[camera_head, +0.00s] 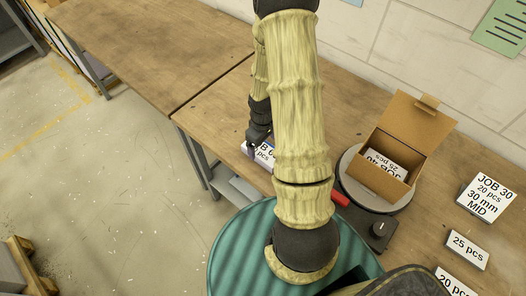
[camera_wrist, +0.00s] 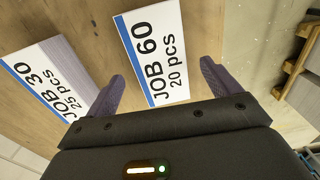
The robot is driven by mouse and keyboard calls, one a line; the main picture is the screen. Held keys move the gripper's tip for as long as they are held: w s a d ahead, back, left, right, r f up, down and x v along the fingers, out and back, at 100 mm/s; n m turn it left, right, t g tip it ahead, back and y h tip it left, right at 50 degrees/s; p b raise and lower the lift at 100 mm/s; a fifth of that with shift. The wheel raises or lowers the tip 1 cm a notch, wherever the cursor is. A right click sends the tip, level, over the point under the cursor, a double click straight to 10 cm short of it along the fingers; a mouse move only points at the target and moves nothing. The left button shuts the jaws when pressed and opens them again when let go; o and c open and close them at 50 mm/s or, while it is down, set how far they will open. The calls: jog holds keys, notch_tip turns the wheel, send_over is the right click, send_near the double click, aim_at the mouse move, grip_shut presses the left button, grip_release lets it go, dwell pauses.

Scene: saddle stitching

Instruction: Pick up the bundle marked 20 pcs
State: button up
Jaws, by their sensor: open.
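The bundle marked JOB 60, 20 pcs (camera_wrist: 160,52), is white with a blue edge stripe and lies flat on the wooden table in the wrist view. Its near end shows between the two purple fingers of my open gripper (camera_wrist: 162,70), which holds nothing. I cannot tell how high the fingers are above it. In the head view, part of this bundle (camera_head: 265,156) shows beside my gripper (camera_head: 252,150), the rest hidden by my arm. Another bundle, marked JOB 30, 25 pcs (camera_wrist: 42,78), lies to its left in the wrist view, close to the left finger.
In the head view, an open cardboard box (camera_head: 378,182) with a labelled bundle (camera_head: 384,164) stands on a round grey plate (camera_head: 350,165). A JOB 30, 20 pcs sign (camera_head: 486,197), a 25 pcs label (camera_head: 467,246) and a 20 pcs label (camera_head: 454,284) are at right. The table's left part (camera_head: 150,50) is clear.

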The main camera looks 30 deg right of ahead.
aim_at(263, 149)
jog(key=shift+f+p, duration=0.35)
jog(key=shift+f, duration=1.55)
jog(key=c, duration=1.3)
jog(key=shift+r, duration=0.15)
notch_tip(263, 149, up, 10)
jog(key=shift+f+b, duration=0.1)
jog(key=shift+b, duration=0.25)
jog(key=shift+a, duration=0.1)
